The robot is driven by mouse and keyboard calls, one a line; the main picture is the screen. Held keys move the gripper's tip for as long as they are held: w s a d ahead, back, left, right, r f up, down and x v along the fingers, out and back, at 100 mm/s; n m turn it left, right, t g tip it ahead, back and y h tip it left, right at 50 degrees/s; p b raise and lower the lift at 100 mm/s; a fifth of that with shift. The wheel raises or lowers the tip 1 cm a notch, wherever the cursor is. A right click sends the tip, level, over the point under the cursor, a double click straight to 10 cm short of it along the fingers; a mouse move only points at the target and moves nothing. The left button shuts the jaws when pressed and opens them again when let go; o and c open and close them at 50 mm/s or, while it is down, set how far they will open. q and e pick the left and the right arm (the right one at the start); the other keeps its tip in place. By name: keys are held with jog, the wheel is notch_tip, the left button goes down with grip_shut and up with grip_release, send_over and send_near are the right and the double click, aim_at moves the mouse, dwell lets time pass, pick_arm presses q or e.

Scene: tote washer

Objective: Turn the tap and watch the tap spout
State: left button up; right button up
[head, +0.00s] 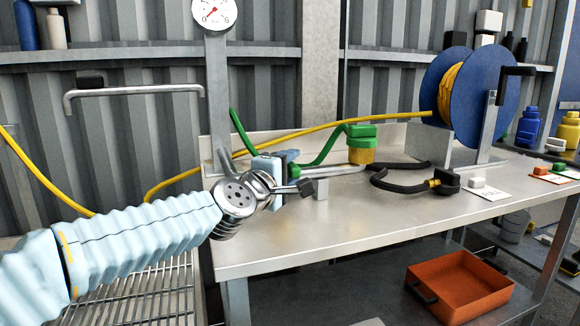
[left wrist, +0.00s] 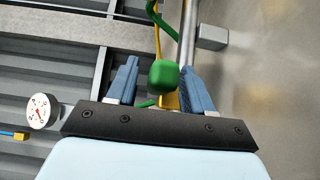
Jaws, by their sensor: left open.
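My left gripper (head: 277,163) reaches over the bench's left end, its blue fingers pointing away. In the left wrist view the gripper (left wrist: 160,80) is open, with a green knob (left wrist: 163,77) between its fingers. The knob looks like the tap handle; a gap shows on its left, and whether it touches the right finger is unclear. My right gripper is not in view.
A green-and-yellow fitting (head: 361,145) with a green hose stands on the steel bench (head: 290,245). A blue reel (head: 470,90) with yellow hose is at right. A gauge (head: 214,12) tops the post (head: 218,100). An orange tray (head: 460,285) sits below the bench. The bench front is clear.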

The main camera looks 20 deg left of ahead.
pick_arm(q)
jog(key=shift+w+d, duration=0.1)
jog(key=shift+w, duration=0.1)
jog(key=shift+c, duration=0.3)
grip_shut()
